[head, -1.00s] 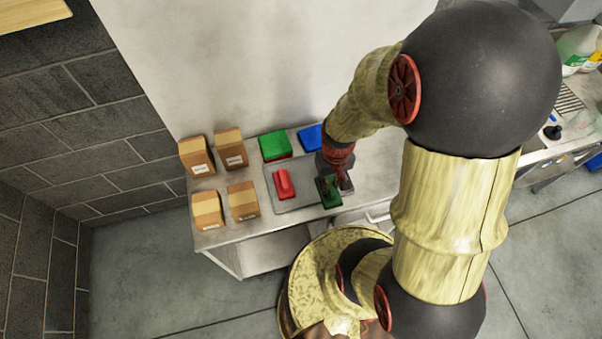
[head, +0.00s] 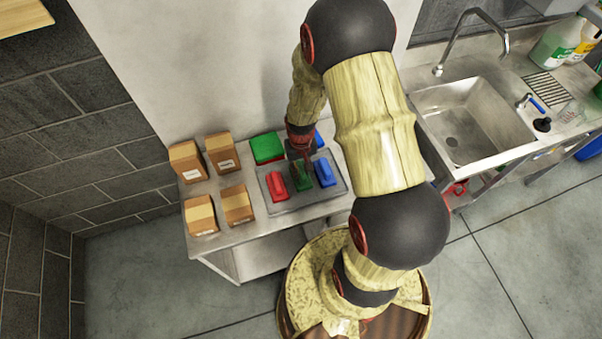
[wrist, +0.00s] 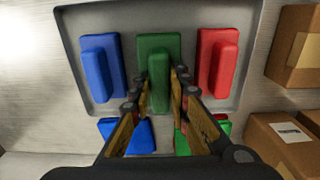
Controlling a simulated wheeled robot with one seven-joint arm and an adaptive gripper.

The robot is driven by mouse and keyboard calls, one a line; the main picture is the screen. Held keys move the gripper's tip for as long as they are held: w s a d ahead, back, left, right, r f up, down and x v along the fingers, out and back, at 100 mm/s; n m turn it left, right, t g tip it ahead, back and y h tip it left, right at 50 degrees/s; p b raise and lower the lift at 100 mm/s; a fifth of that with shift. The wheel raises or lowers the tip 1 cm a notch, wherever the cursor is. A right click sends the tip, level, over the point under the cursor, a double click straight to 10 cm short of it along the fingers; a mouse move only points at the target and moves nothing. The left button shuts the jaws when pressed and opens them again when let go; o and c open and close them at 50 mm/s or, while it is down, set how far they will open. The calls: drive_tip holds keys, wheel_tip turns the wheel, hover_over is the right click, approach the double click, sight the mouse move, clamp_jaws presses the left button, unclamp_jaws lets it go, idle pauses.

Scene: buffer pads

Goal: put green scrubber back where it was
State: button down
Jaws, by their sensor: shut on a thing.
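The green scrubber (head: 303,183) is between the red scrubber (head: 278,187) and the blue scrubber (head: 325,172), over the grey tray (head: 305,205). My gripper (head: 301,165) is shut on its raised handle from above. In the wrist view my gripper's fingers (wrist: 159,80) stand on both sides of the handle of the green scrubber (wrist: 158,45). The blue scrubber (wrist: 96,68) is to its left there and the red scrubber (wrist: 218,62) to its right, both apart from it. I cannot tell whether the green scrubber touches the tray.
Behind the tray, a green pad (head: 267,147) and a partly hidden blue pad (head: 319,138) lie on the steel table. Several cardboard boxes (head: 223,155) stand at the table's left. A wall rises behind. A sink (head: 465,120) is farther right.

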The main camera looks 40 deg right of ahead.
drive_tip(key=shift+f, duration=1.15)
drive_tip(key=shift+s, duration=0.1)
drive_tip(key=shift+f, duration=0.2)
drive_tip(key=c, duration=1.7)
unclamp_jaws()
drive_tip(key=shift+r, duration=0.1)
wheel_tip(320, 180, up, 12)
drive_tip(key=shift+r+p, duration=0.1)
drive_tip(key=shift+p, duration=0.25)
wheel_tip(320, 180, up, 9)
drive_tip(key=t, duration=0.1)
hover_over(301, 169)
drive_tip(key=a, duration=0.3)
drive_tip(key=s+a+r+n+t, duration=0.1)
drive_tip(key=s+a+r, duration=0.2)
drive_tip(key=r, duration=0.4)
drive_tip(key=s+a+r+n+t, duration=0.1)
drive_tip(key=s+a+r+t, duration=0.1)
drive_tip(key=s+r, duration=0.3)
drive_tip(key=s+a+r+n+t, duration=0.1)
drive_tip(key=s+a+r, duration=0.3)
drive_tip(key=r, duration=0.5)
drive_tip(key=shift+s+t, duration=0.2)
drive_tip(key=shift+t, duration=0.1)
